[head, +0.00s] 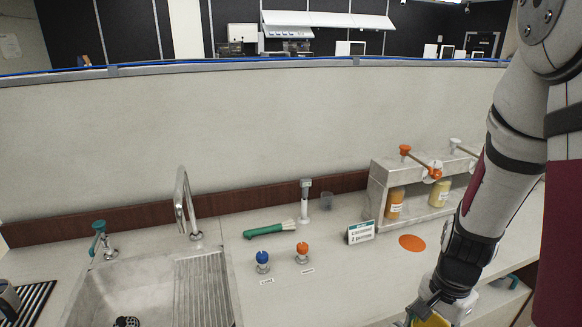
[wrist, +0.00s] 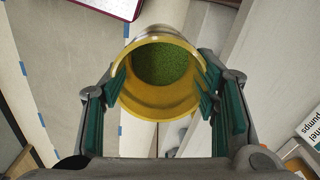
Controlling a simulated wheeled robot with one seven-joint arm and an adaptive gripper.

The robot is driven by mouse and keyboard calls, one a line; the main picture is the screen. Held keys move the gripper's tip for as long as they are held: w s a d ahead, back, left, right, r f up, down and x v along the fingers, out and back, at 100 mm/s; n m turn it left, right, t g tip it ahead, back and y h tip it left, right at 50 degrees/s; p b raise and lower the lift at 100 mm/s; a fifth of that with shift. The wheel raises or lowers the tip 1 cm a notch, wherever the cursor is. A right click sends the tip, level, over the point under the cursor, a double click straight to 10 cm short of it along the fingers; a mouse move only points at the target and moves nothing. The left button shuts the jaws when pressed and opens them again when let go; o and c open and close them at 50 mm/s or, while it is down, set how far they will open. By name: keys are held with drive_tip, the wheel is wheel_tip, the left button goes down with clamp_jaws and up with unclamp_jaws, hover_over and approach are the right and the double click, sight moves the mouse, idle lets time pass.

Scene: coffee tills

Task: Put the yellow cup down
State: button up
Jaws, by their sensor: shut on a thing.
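The yellow cup (wrist: 158,101) is between the two fingers of my gripper (wrist: 163,85) in the wrist view, and my gripper is shut on it. I look into its open mouth; the inside is yellow and a grainy green area shows at the far end. In the head view only a bit of the yellow cup (head: 434,320) shows at the bottom edge, below my gripper (head: 428,308). Most of the cup is cut off there. I cannot tell from these views whether it touches a surface.
An orange disc (head: 412,243) lies on the counter, next to a small sign (head: 360,232). Behind it stands a rack (head: 412,192) with syrup bottles and pumps. A blue knob (head: 262,258), an orange knob (head: 302,250), a green brush (head: 270,229) and a sink (head: 140,290) are left.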

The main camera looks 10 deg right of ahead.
drive_tip(key=w+a+n, duration=0.6)
drive_tip(key=w, duration=0.5)
drive_tip(key=w+a+f+n, duration=0.1)
drive_tip(key=w+a+n, duration=0.6)
drive_tip(key=w, duration=0.3)
drive_tip(key=shift+w+f+n, duration=0.15)
drive_tip(key=shift+w+n, duration=0.15)
drive_tip(key=shift+w, duration=0.05)
drive_tip(key=shift+a, duration=0.15)
